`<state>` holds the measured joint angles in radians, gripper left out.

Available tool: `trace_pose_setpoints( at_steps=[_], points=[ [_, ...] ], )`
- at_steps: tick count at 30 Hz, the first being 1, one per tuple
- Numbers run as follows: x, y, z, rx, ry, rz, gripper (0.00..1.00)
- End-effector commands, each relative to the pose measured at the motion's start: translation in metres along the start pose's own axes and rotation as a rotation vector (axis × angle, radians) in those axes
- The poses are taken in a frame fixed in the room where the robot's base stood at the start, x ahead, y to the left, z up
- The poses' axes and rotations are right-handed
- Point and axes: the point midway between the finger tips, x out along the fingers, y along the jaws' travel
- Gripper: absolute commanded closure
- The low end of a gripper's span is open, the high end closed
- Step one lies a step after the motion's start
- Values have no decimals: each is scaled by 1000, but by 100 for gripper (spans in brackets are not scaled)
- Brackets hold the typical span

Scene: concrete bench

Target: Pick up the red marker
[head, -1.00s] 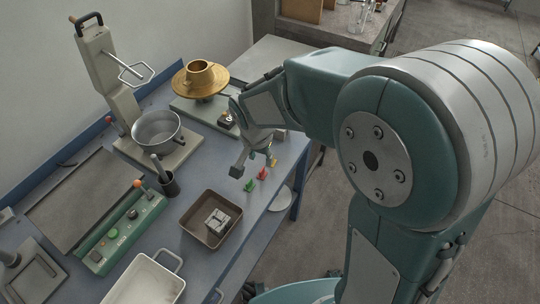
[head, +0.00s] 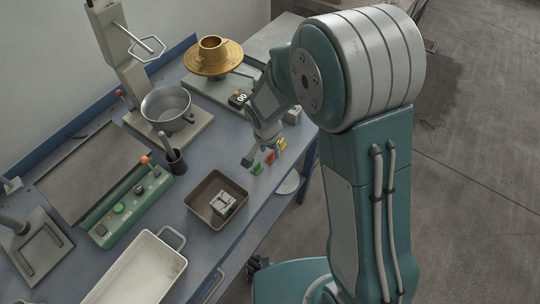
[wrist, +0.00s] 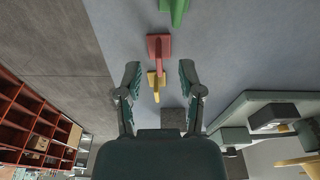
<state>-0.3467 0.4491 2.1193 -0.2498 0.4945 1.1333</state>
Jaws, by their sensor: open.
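The red marker (head: 270,157) stands on the blue bench top near its right edge, between a green marker (head: 257,169) and a yellow marker (head: 282,145). In the wrist view the red marker (wrist: 158,46) lies just beyond the fingertips, roughly centred. The yellow marker (wrist: 157,85) shows between the two fingers, and the green marker (wrist: 176,10) is at the top edge. My gripper (wrist: 159,72) is open with nothing held. In the head view my gripper (head: 264,152) is over the marker row and partly covers it; its exact height is unclear.
A brown tray (head: 196,211) with a grey metal block sits left of the markers. A brass flanged part (head: 212,52), a metal pan (head: 166,104) and a green control box (head: 123,205) stand farther left. A small grey block (head: 292,115) is close behind the gripper.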

Motion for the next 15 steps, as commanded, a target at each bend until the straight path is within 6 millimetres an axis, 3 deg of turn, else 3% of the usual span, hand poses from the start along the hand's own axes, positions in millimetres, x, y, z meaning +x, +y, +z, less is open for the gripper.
trace_pose_setpoints(
  at_steps=[5, 12, 13, 15],
  points=[
    [21, -1, 0, 0, 0, 2, 51],
    [23, -2, 1, 0, 2, 0, 51],
    [23, -2, 1, 0, 2, 0, 56],
    [23, -2, 1, -1, 1, 1, 80]
  ],
)
